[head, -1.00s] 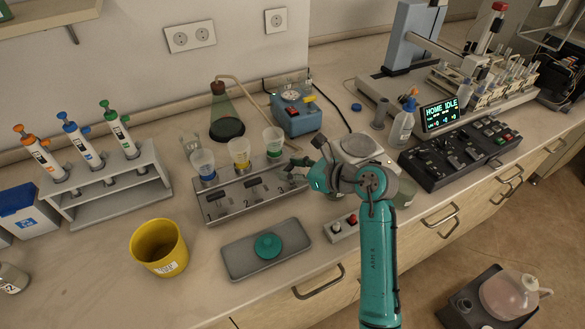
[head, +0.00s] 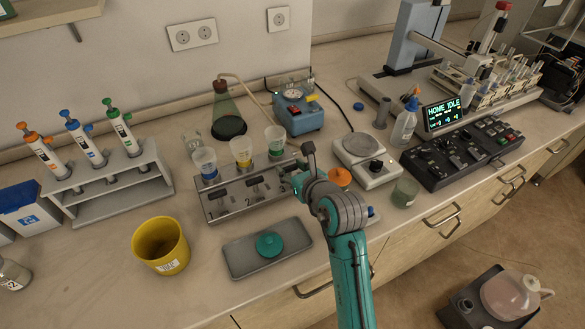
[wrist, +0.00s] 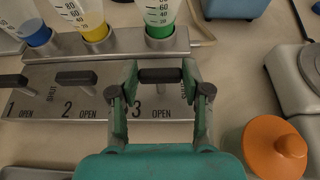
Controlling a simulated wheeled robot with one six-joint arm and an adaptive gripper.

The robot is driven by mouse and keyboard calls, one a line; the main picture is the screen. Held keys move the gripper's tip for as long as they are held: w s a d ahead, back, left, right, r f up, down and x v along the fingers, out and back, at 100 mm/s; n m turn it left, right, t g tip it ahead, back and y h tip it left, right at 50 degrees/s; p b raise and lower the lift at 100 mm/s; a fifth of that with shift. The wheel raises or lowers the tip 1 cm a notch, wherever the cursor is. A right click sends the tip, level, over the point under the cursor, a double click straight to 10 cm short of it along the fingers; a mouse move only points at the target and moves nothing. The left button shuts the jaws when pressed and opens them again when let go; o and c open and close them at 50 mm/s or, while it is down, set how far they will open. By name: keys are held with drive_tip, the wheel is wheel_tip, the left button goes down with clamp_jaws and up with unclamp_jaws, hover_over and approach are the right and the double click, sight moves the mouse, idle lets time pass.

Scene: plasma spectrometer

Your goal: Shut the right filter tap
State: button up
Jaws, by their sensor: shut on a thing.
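The grey filter manifold (head: 222,212) stands mid-bench with numbered taps and SHUT and OPEN labels. The right tap, number 3, has a dark bar handle (wrist: 160,76), lying crosswise in the wrist view below the green-collared filter cup (wrist: 160,18). My gripper (wrist: 160,80) has a finger at each end of this handle and is shut on it. In the head view my gripper (head: 297,178) is at the manifold's right end and hides most of tap 3. The middle tap's handle (wrist: 76,78) and the left tap's handle (wrist: 12,81) are free.
An orange knobbed lid (wrist: 275,148) lies close right of my gripper. A balance (head: 365,160) and green beaker (head: 404,192) stand further right. A grey tray (head: 238,263) lies in front, with a yellow bin (head: 160,246) to its left. A blue pump box (head: 298,115) stands behind.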

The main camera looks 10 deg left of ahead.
idle(0.4)
drive_tip(key=o, duration=1.2)
drive_tip(key=shift+d, duration=0.1)
drive_tip(key=shift+c, duration=0.2)
drive_tip(key=v, duration=1.2)
drive_tip(key=shift+r, duration=0.1)
wheel_tip(320, 180, up, 8)
idle(0.3)
